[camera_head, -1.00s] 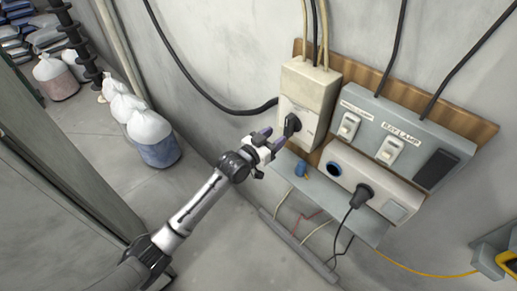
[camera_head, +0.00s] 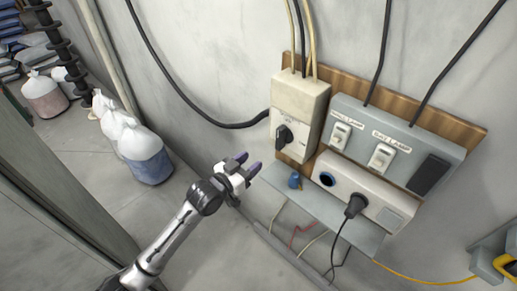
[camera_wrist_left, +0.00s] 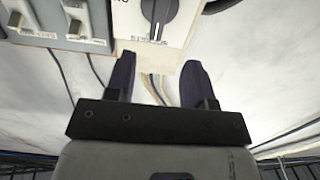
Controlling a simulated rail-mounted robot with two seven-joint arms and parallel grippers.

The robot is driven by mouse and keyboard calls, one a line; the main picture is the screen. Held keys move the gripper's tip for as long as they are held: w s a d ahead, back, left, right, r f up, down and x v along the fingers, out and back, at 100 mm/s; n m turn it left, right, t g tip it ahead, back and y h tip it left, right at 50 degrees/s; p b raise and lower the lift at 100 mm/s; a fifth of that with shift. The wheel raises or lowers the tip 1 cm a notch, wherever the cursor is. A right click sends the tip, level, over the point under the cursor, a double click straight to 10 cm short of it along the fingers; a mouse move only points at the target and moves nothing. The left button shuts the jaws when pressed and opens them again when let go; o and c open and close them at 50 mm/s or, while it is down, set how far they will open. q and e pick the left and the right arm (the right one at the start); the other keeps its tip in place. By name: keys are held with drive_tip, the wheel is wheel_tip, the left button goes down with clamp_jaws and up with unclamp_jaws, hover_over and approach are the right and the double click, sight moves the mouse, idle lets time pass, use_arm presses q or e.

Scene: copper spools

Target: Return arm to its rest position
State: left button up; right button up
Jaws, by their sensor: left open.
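My left gripper (camera_head: 245,166) is open and empty in the head view, its dark fingertips in the air left of and below the beige switch box (camera_head: 298,100). The black rotary knob (camera_head: 284,137) on that box stands clear of the fingers. In the left wrist view the two dark fingers (camera_wrist_left: 157,78) are spread, with nothing between them but wall and cables. The knob (camera_wrist_left: 158,10) also shows there at the top, beyond the fingertips. My right gripper is in neither view.
A grey panel (camera_head: 400,140) with lamp switches, a socket box (camera_head: 350,190) with a black plug (camera_head: 355,204) and a grey shelf (camera_head: 330,217) holding a small blue object (camera_head: 294,181) are on the wall. White bags (camera_head: 145,155) stand on the floor at left.

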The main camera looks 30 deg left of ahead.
use_arm(q)
drive_tip(key=s+d+f+g+y, duration=0.15)
drive_tip(key=s+f+g, duration=0.4)
drive_tip(key=s, duration=0.75)
drive_tip(key=s+d+f+n+g+y, duration=0.15)
drive_tip(key=s+f+g, duration=0.4)
drive_tip(key=s, duration=0.75)
drive_tip(key=s+f+g+y, duration=0.25)
drive_tip(key=s+f, duration=0.55)
drive_tip(key=s, duration=0.5)
wheel_tip(320, 180, up, 13)
drive_tip(key=p, duration=1.3)
drive_tip(key=shift+d, duration=0.2)
drive_tip(key=shift+f+h, duration=0.1)
drive_tip(key=shift+h, duration=0.15)
